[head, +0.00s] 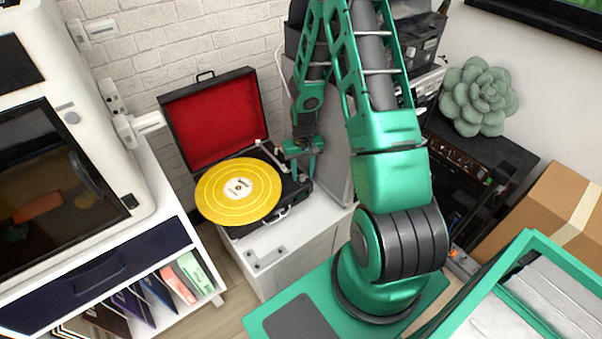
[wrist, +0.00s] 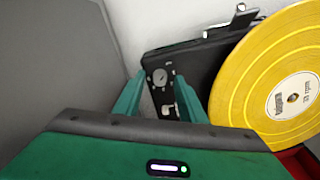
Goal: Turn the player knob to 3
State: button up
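The record player (head: 262,215) stands open on a white cabinet in the head view, with a yellow record (head: 238,188) on it. In the wrist view the player's black top (wrist: 200,62) shows, with a small round grey knob (wrist: 159,77) near its edge. The knob's setting and any numbers are too small to read. My gripper (head: 302,172) is at the player's right side in the head view, where it hides the knob. In the wrist view the two green fingers of my gripper (wrist: 160,88) are apart, one on each side of the knob's line of sight. I cannot tell whether they touch it.
The red-lined lid (head: 212,118) stands raised behind the record. A large grey panel (head: 325,150) is close to the right of my gripper. A white machine (head: 60,150) stands at the left. A cardboard box (head: 545,215) is at the right.

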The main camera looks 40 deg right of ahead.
jog(key=shift+f, duration=0.1)
grip_shut()
